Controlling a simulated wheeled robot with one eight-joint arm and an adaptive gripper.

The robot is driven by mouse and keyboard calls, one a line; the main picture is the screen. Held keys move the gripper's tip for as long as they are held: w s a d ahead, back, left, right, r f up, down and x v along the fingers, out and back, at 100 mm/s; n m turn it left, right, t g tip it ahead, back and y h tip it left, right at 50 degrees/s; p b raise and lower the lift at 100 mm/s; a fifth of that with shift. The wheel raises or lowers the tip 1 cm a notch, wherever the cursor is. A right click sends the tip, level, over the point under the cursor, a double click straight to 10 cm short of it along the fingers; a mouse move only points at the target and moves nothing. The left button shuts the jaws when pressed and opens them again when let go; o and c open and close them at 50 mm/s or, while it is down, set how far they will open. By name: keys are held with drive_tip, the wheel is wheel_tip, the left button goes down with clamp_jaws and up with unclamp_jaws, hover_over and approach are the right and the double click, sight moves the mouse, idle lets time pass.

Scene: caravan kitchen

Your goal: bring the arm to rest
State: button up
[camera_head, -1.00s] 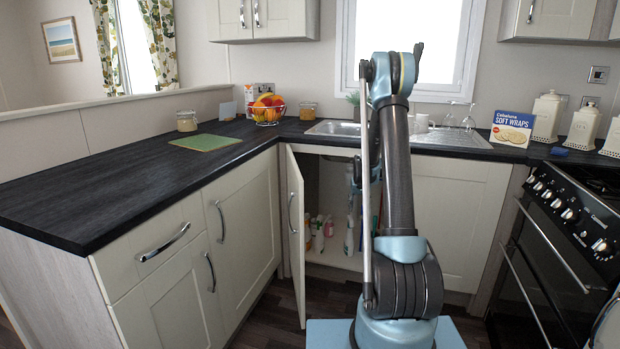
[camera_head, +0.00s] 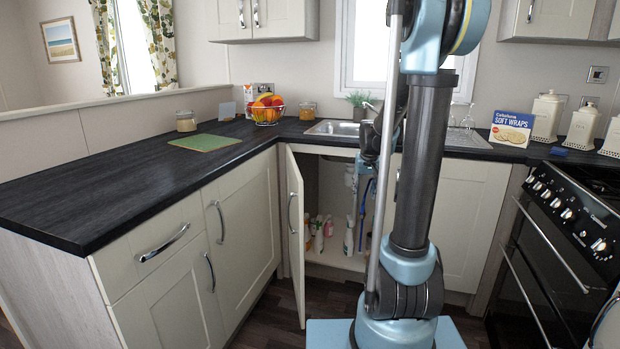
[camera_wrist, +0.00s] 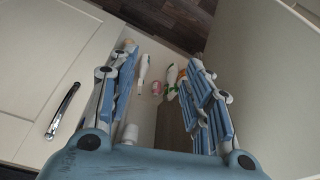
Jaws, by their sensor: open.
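My arm stands tall in front of the sink cabinet in the head view, with its elbow near the top edge. My gripper (camera_wrist: 160,65) shows in the wrist view with its two blue fingers apart and nothing held between them. In the head view, I cannot make out its fingers behind the arm. Several bottles (camera_wrist: 144,68) appear beyond and between the fingers in the wrist view. They stand inside the open sink cabinet, where a white bottle (camera_head: 348,238) also shows in the head view.
The cabinet door (camera_head: 295,235) stands open left of my arm. A dark counter (camera_head: 130,180) holds a green board (camera_head: 205,142) and a fruit basket (camera_head: 267,112). The sink (camera_head: 330,128) is behind my arm. A black oven (camera_head: 550,250) stands at the right.

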drive_tip(key=s+f, duration=0.2)
drive_tip(key=s, duration=1.4)
drive_tip(key=s+a+f+g, duration=0.1)
drive_tip(key=s, duration=1.5)
drive_tip(key=shift+s+a+f, duration=0.15)
drive_tip(key=shift+s+f, duration=0.2)
drive_tip(key=shift+f, duration=0.05)
drive_tip(key=shift+s+f, duration=0.2)
drive_tip(key=shift+s, duration=0.1)
drive_tip(key=shift+c, duration=0.3)
drive_tip(key=shift+s, duration=0.1)
drive_tip(key=shift+c, duration=1.2)
drive_tip(key=shift+f, duration=0.1)
